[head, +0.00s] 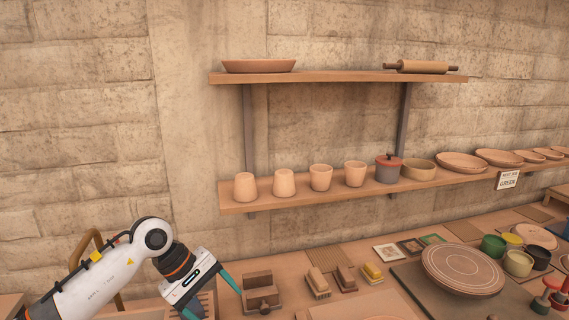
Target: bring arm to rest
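My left arm (95,285) comes in from the lower left, white with a dark wrist and an orange ring. My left gripper (216,302) points down and to the right at the bottom of the view. Its two teal fingers are spread apart, and I see nothing between them. The lower finger is partly cut off by the bottom edge. A brown wooden block-shaped piece (262,290) stands on the bench just right of the upper finger; I cannot tell whether they touch. My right gripper is not in view.
Several small brush-like blocks (318,283) lie to the right on the bench. A round banding wheel (462,269) and glaze pots (493,246) stand further right. Above, a lower shelf (300,193) holds cups and bowls, and an upper shelf (340,77) holds a dish and rolling pin.

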